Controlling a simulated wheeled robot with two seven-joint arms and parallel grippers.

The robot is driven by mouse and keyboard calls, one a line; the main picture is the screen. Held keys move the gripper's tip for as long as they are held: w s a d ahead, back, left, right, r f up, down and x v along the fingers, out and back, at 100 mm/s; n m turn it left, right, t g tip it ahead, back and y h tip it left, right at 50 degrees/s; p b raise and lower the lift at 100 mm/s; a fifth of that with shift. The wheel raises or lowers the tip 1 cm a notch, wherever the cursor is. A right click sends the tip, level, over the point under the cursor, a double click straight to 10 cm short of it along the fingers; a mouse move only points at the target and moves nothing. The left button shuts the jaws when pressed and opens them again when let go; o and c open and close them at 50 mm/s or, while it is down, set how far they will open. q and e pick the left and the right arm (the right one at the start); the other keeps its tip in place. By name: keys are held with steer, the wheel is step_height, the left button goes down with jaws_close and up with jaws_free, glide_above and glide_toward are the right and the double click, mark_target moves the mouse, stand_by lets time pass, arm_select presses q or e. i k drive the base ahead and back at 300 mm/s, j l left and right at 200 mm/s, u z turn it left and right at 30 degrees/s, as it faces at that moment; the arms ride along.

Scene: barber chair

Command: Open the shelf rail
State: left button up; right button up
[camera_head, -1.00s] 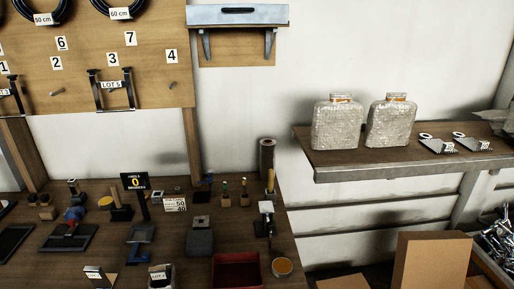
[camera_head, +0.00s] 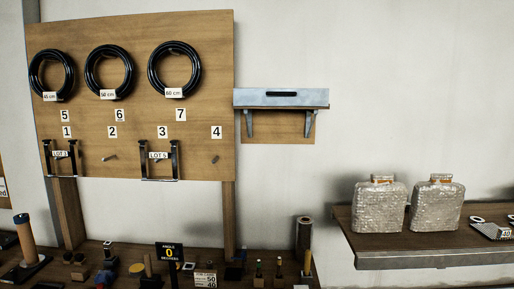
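A small wall shelf (camera_head: 282,103) hangs just right of the pegboard in the head view. It has a grey metal front rail (camera_head: 300,98) with a dark slot (camera_head: 295,94) along it, and two brackets below it on a wooden backing. The rail looks upright at the front of the shelf. Neither of my grippers shows in this view.
A wooden board (camera_head: 140,60) holds black cable coils, numbered labels and hooks. A cluttered workbench (camera_head: 215,254) runs along the bottom left. At right, a shelf (camera_head: 390,245) carries two wrapped bottles (camera_head: 380,208).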

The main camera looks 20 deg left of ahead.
mark_target(297, 97)
steer(key=i+z, duration=0.25)
steer(key=z, duration=0.2)
steer(key=i+j+z, duration=0.2)
steer(key=z, duration=0.25)
